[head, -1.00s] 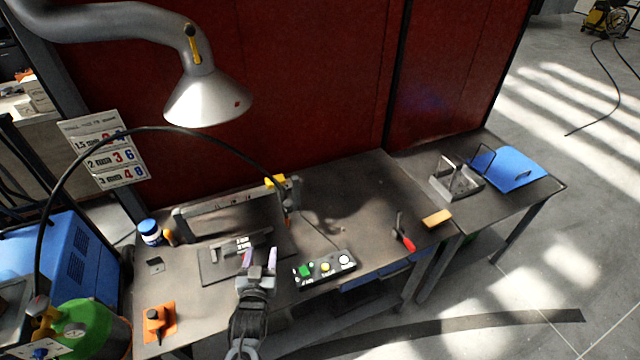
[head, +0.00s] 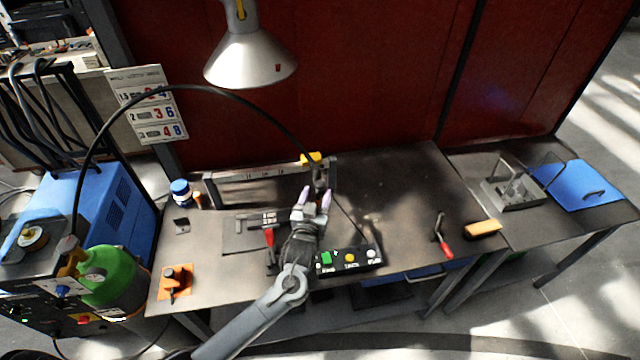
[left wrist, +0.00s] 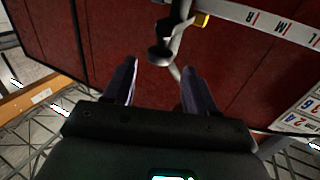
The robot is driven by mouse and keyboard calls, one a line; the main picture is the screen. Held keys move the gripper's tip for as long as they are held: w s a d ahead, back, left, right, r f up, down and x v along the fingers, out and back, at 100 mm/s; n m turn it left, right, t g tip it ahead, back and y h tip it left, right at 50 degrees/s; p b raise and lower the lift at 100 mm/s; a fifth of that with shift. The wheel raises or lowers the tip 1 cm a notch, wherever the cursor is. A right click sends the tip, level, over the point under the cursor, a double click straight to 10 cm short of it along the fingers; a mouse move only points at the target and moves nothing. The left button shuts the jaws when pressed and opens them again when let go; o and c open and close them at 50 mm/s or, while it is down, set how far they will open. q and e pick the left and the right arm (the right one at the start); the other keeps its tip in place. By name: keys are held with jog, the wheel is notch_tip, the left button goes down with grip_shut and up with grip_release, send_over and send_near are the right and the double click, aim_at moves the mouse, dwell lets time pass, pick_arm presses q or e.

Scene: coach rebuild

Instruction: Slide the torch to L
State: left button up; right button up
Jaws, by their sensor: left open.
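The torch (head: 321,178) hangs on its dark cable at the right end of the lettered rail (head: 250,175), beside a yellow part (head: 311,158). My left gripper (head: 315,197) is open just in front of the torch and partly hides it. In the left wrist view, the torch (left wrist: 160,52) shows just beyond and between my open fingertips (left wrist: 159,68), with no clear grip on it. The rail (left wrist: 262,20) there appears upside down with R, M and L; the torch is nearest R. My right gripper is not in view.
A button box (head: 348,260) sits right of my left wrist. A red-handled clamp (head: 270,240) and a plate (head: 240,238) lie to its left. A lamp-shaped hood (head: 250,58) hangs above. The bench (head: 400,190) is clear right of the rail.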

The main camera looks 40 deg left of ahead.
aim_at(319, 187)
pick_arm(q)
jog(key=shift+x, duration=2.7)
jog(key=shift+d, duration=0.1)
grip_shut()
